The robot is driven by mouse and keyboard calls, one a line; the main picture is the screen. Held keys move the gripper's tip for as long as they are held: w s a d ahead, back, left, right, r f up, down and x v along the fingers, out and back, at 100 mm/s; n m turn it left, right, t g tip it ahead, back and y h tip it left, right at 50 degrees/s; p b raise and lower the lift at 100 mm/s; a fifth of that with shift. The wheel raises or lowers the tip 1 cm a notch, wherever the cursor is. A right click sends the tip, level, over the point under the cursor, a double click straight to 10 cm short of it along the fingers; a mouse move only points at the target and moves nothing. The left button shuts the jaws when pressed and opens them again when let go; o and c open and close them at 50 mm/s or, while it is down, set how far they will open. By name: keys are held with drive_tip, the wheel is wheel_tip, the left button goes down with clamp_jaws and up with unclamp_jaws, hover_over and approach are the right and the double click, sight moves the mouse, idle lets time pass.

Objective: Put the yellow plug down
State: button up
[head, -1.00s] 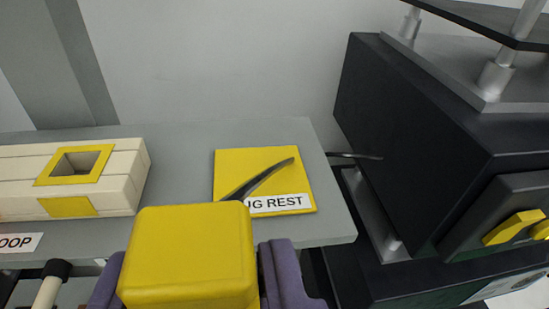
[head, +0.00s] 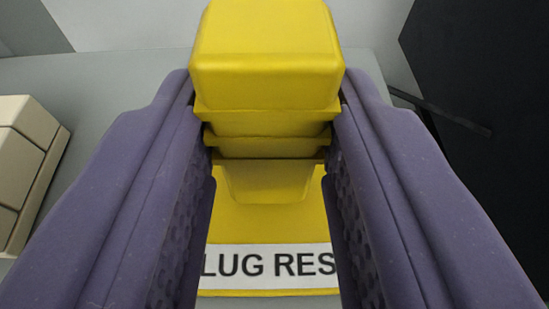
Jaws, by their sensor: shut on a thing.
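The yellow plug (head: 265,70) is at the top centre of the head view, a blocky body with stepped lower parts. My gripper (head: 268,150) has purple fingers on either side of the plug and is shut on it. Below and behind the plug is the yellow plug rest pad (head: 270,222), with a white label reading "LUG RES" between the fingers. The fingers hide the pad's sides and the ends of the label. I cannot tell whether the plug touches the pad.
A cream block (head: 25,150) stands at the left on the grey shelf (head: 110,85). A large black cabinet (head: 490,110) rises at the right. A dark cable (head: 440,108) runs between the shelf and the cabinet. Some grey shelf is bare left of the gripper.

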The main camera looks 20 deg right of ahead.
drive_tip(key=shift+f, duration=0.15)
drive_tip(key=o, duration=0.6)
drive_tip(key=shift+f, duration=0.1)
drive_tip(key=o, duration=0.4)
drive_tip(key=shift+o, duration=0.2)
